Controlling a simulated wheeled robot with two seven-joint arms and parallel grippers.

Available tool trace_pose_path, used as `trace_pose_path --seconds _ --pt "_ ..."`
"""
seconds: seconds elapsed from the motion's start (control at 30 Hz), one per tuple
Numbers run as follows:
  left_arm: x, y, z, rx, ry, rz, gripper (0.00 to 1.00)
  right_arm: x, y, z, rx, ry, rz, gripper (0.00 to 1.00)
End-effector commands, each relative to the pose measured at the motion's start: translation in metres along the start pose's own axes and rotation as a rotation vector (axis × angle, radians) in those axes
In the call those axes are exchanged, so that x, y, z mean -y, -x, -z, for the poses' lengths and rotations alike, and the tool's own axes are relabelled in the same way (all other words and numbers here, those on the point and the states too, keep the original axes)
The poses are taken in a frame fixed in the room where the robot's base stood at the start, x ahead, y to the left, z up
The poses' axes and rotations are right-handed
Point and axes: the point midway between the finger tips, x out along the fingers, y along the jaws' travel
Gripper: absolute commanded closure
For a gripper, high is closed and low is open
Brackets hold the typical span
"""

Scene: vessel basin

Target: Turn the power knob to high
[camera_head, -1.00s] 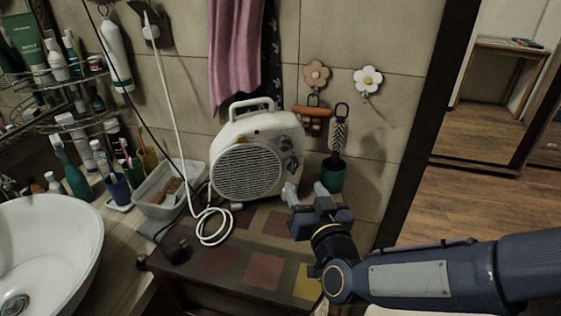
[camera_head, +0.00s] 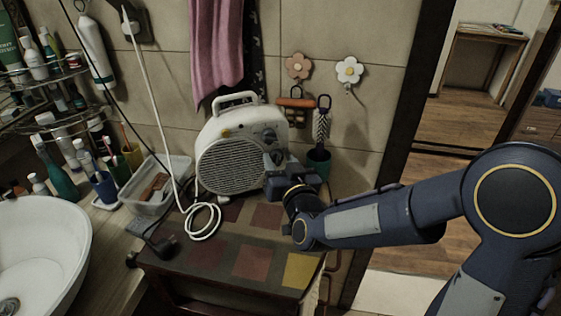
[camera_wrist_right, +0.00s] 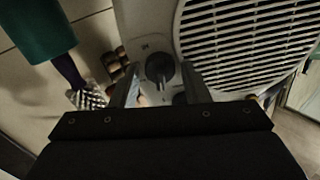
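A white fan heater (camera_head: 230,158) stands upright on the tiled-top cabinet, its round grille facing forward. A dark knob (camera_head: 270,135) shows on its right side panel in the head view. In the right wrist view, which looks upside down, a dark knob (camera_wrist_right: 160,68) on the heater's panel lies between the finger ends; a second dark knob is partly hidden by a finger. I cannot tell which sets the power. My right gripper (camera_head: 274,162) is at the panel, its fingers (camera_wrist_right: 159,72) apart on either side of the knob. Contact is not clear. My left gripper is out of view.
A white cord (camera_head: 203,222) coils on the cabinet top (camera_head: 240,240). A plastic bin (camera_head: 158,198) and basin (camera_head: 50,235) are at left. The cabinet's front is clear.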

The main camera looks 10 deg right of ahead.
Motion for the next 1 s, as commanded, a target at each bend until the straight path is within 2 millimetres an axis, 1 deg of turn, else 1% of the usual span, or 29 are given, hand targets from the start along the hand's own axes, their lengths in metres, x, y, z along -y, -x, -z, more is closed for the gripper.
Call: trace_pose_path --seconds 0.03,0.2,0.27,0.43,0.57,0.77,1.0 --pt "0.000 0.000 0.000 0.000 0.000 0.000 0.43 0.000 0.000 0.000 0.000 0.000 0.000 0.65" --pt "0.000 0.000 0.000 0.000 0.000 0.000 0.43 0.000 0.000 0.000 0.000 0.000 0.000 0.87" --pt "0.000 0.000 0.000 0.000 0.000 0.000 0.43 0.000 0.000 0.000 0.000 0.000 0.000 0.93" --pt "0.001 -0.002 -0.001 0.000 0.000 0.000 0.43 0.000 0.000 -0.001 -0.001 -0.010 0.000 0.93" --pt "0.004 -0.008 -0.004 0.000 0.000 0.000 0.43 -0.001 0.000 -0.002 -0.001 -0.043 0.001 0.93" --pt "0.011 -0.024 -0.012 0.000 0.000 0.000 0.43 -0.001 0.000 -0.004 -0.004 -0.155 0.001 0.93" --pt "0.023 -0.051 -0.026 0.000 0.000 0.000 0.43 -0.002 0.001 -0.006 -0.005 -0.367 0.001 0.93"
